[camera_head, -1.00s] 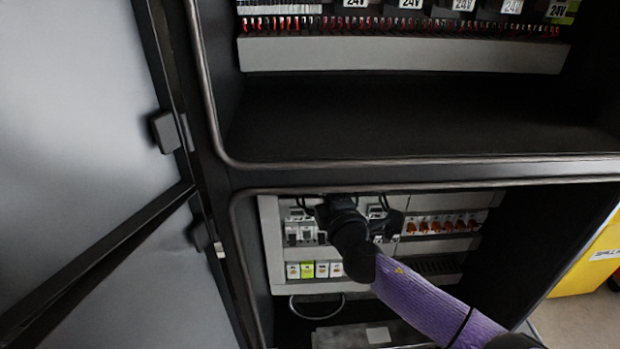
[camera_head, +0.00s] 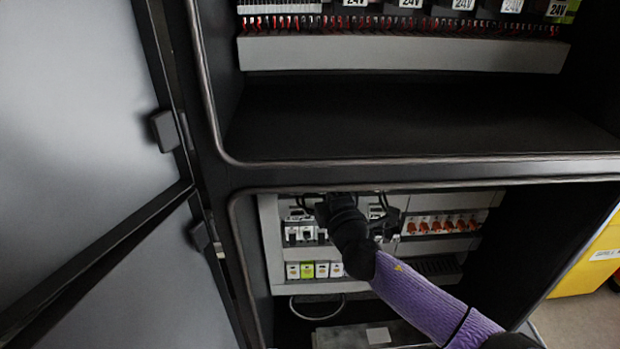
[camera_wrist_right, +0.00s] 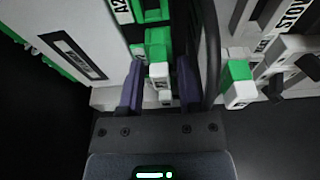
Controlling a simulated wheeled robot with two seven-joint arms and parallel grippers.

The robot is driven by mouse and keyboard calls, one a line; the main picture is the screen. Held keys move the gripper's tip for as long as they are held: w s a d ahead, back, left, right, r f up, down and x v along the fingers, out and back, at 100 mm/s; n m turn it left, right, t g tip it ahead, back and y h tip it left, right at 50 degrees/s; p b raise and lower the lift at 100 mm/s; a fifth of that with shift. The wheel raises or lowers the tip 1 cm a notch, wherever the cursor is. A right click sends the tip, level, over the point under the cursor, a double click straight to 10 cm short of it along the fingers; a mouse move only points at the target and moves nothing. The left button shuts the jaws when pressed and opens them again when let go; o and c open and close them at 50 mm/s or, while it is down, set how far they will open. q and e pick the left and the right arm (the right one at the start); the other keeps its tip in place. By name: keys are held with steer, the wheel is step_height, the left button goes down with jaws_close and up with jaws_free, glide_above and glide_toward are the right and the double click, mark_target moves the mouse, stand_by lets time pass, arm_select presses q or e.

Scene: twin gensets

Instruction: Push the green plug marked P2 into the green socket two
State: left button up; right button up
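In the right wrist view, a green-and-white plug (camera_wrist_right: 158,76) sits between the two purple fingers of my right gripper (camera_wrist_right: 160,80). Its mark is too small to read. The fingers stand apart, with narrow gaps showing beside the plug. Green socket-like parts (camera_wrist_right: 152,12) show just beyond it; whether the plug is seated in them cannot be told. A second green-and-white plug (camera_wrist_right: 238,82) stands to the right, outside the fingers. In the head view my right gripper (camera_head: 326,206) is a dark shape at the panel's upper left and hides what it faces. My left gripper is out of view.
The lower cabinet bay holds a panel with a row of green and white modules (camera_head: 313,270) and orange-red switches (camera_head: 443,224). A black cable (camera_wrist_right: 210,50) runs close beside the right finger. The shelf edge (camera_head: 420,173) lies just above my arm.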

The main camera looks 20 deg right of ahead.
steer(key=shift+o, duration=1)
steer(key=s, duration=1)
steer(key=s+d+f+m+g+b, duration=0.1)
steer(key=s+f+m+g+b, duration=0.15)
steer(key=f, duration=0.95)
steer(key=s+d+f+m+g+h+b, duration=0.15)
steer(key=s+f+g, duration=0.25)
steer(key=f, duration=0.7)
steer(key=s+d+f+m+g+y+b, duration=0.1)
steer(key=s+f+m+g+b, duration=0.2)
steer(key=f, duration=0.9)
arm_select(q)
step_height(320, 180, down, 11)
steer(key=b, duration=0.4)
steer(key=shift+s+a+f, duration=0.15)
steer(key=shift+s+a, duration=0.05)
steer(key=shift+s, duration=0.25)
arm_select(e)
steer(key=s+a+f+m+g, duration=0.2)
steer(key=s+f, duration=0.4)
steer(key=s, duration=0.3)
steer(key=s+a+f+m+g+y, duration=0.1)
steer(key=s+a+f+m+g, duration=0.1)
steer(key=s+f, duration=0.4)
steer(key=s+a+f+m+g, duration=0.2)
steer(key=s+f, duration=0.4)
steer(key=s, duration=0.8)
steer(key=shift+f+m+g, duration=0.2)
steer(key=shift+m+g, duration=0.7)
steer(key=shift+g, duration=0.05)
